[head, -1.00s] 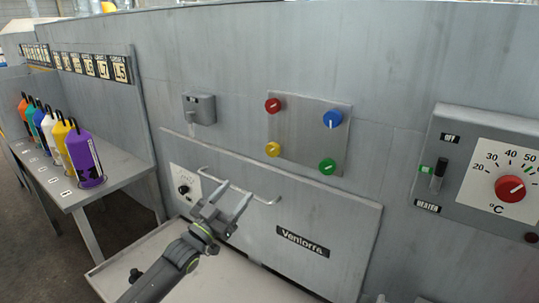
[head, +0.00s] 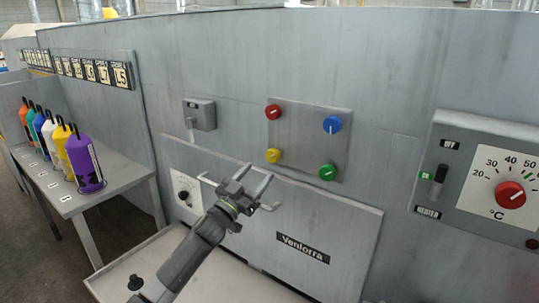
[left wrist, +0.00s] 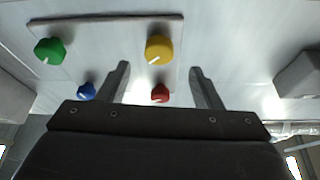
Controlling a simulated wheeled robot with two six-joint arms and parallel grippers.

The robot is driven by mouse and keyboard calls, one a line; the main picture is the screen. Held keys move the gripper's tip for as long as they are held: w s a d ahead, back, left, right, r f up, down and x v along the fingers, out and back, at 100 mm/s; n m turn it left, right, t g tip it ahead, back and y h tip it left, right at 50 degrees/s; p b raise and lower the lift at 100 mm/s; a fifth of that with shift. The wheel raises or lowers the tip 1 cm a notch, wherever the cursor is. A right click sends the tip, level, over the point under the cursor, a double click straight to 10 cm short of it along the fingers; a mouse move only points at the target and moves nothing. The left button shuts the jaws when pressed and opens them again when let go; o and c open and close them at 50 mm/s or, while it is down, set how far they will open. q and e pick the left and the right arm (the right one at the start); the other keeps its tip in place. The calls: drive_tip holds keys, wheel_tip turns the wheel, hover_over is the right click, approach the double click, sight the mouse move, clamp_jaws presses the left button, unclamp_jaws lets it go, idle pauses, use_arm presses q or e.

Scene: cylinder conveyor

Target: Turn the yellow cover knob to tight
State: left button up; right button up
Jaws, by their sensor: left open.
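The yellow knob (head: 273,156) is at the lower left of a square metal panel (head: 308,138) on the grey wall. It also shows in the left wrist view (left wrist: 159,49), its white mark pointing to the lower left of that picture. My left gripper (head: 260,171) is open and empty, its fingertips just below the yellow knob in the head view and apart from it. In the left wrist view the two fingers (left wrist: 160,76) stand apart, with the yellow knob ahead near the gap. My right gripper is not in view.
Red (head: 273,112), blue (head: 332,124) and green (head: 327,172) knobs share the panel. A grey switch box (head: 200,115) is left of it, and a heater dial box (head: 480,180) is right. A labelled cover (head: 340,225) with a handle is below. Several bottles stand on the left bench.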

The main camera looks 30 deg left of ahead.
sight(270, 158)
use_arm(q)
drive_tip(key=p+x, duration=0.1)
drive_tip(key=x, duration=0.6)
drive_tip(key=shift+d, duration=0.1)
drive_tip(key=c, duration=1)
